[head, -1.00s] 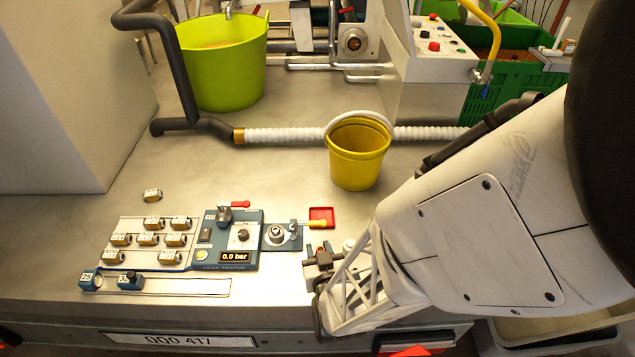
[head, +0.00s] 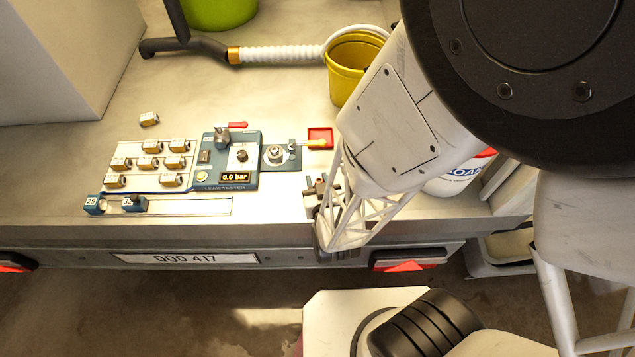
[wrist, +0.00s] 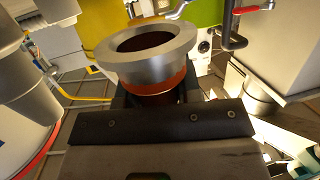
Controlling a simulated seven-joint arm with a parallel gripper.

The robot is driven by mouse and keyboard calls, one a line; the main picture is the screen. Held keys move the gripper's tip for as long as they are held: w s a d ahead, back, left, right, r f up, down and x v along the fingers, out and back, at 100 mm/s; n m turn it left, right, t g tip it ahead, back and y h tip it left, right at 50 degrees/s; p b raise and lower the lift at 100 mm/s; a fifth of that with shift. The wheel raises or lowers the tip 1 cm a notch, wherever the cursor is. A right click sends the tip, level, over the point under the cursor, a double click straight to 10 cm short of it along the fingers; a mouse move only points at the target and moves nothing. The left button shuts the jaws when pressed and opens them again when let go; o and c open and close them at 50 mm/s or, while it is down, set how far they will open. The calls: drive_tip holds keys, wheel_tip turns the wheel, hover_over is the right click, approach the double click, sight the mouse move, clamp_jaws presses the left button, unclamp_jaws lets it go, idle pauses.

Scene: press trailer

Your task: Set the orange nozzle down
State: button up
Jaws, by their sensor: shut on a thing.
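The orange nozzle (wrist: 157,82) shows in the wrist view as an orange-brown band under a wide grey metal ring with a dark round opening. It sits between the dark jaws of my gripper (wrist: 156,97), which is shut on it. The opening faces away from the gripper body, and the lower part of the nozzle is hidden by the black bar in front. In the head view my gripper (head: 325,248) is at the front edge of the metal deck, below the lattice part of my arm. I cannot make out the nozzle there.
A blue leak tester (head: 228,160) reads 0.0 bar, beside a panel of several brass fittings (head: 150,147). A small red tray (head: 320,137) and a brass-coloured fitting (head: 320,187) lie near my arm. A yellow bucket (head: 347,72) and a soap tub (head: 453,178) stand nearby. Bare deck (head: 60,170) is at left.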

drive_tip(key=shift+f, duration=1.85)
drive_tip(key=shift+f, duration=0.2)
drive_tip(key=o, duration=1)
drive_tip(key=shift+c, duration=0.2)
drive_tip(key=v, duration=0.8)
drive_tip(key=shift+a+r, duration=0.1)
drive_tip(key=shift+w, duration=0.1)
